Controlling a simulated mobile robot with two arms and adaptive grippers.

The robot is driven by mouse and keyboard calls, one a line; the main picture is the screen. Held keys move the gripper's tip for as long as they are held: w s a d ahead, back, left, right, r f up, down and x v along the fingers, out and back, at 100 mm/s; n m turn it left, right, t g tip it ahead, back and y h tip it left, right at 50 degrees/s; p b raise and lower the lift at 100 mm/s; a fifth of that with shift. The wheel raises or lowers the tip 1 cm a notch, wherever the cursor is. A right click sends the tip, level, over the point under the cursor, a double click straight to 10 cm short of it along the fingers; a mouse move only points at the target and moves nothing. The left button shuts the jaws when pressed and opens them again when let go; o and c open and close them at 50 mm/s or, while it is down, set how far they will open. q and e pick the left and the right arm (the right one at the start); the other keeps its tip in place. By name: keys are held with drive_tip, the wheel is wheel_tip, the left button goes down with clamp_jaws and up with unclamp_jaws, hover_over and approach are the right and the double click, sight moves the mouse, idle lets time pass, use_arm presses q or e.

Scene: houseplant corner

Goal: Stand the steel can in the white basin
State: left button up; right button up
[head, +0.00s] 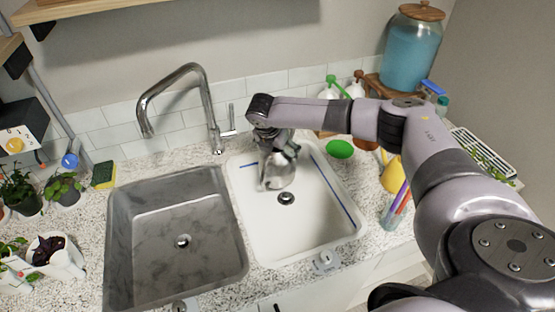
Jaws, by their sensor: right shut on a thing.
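The white basin (321,232) is the right-hand sink, with a dark drain and blue lines on its walls. My right gripper (277,162) points down over the basin's back left part. It is shut on the steel can (276,179), a shiny metal thing that shows below the fingers. The gripper hides the can's upper part. I cannot tell whether the can touches the basin floor. My left gripper is not in view.
A grey sink (180,267) lies left of the basin, with a tall faucet (203,95) behind. Potted plants (62,188) and a sponge (103,175) stand left. A blue-filled jar (409,52), a yellow container (392,176) and a cup of pens (393,216) stand right.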

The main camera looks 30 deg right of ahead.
drive_tip(key=shift+f, duration=0.3)
wheel_tip(320, 180, down, 3)
drive_tip(key=shift+f+p, duration=0.2)
drive_tip(key=shift+p, duration=0.15)
drive_tip(key=shift+f, duration=0.25)
drive_tip(key=o, duration=0.9)
drive_tip(key=shift+o, duration=1.4)
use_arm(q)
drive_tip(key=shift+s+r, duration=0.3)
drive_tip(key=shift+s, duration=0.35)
use_arm(e)
drive_tip(key=shift+o, duration=0.2)
use_arm(q)
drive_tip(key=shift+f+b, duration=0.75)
drive_tip(key=shift+b, duration=0.05)
use_arm(e)
drive_tip(key=v, duration=1.2)
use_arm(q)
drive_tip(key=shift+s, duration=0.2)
use_arm(e)
drive_tip(key=shift+s+f, duration=0.1)
